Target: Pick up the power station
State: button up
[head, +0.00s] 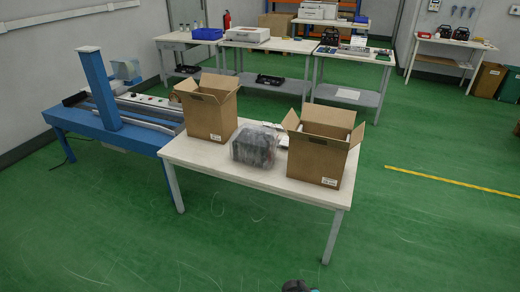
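The power station (254,146) looks like a dark boxy unit wrapped in clear plastic. It sits on the white table (205,161) between two open cardboard boxes. The left box (208,115) and the right box (317,155) both have their flaps up. Some white items lie just behind the power station, partly hidden by it and the right box. A small dark rounded piece, which seems to be part of my arm, shows at the bottom edge of the head view, well in front of the table. My gripper's fingers are not in view.
A blue conveyor bench (95,125) adjoins the table on the left. Workbenches (265,44) with bins and tools stand at the back. A yellow line (450,181) crosses the green floor on the right. The floor in front of the table is clear.

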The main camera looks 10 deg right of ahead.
aim_at(254, 145)
jog(key=u, duration=0.35)
jog(key=i, duration=1.2)
jog(key=u, duration=0.85)
jog(key=i, duration=0.65)
jog(key=u, duration=0.2)
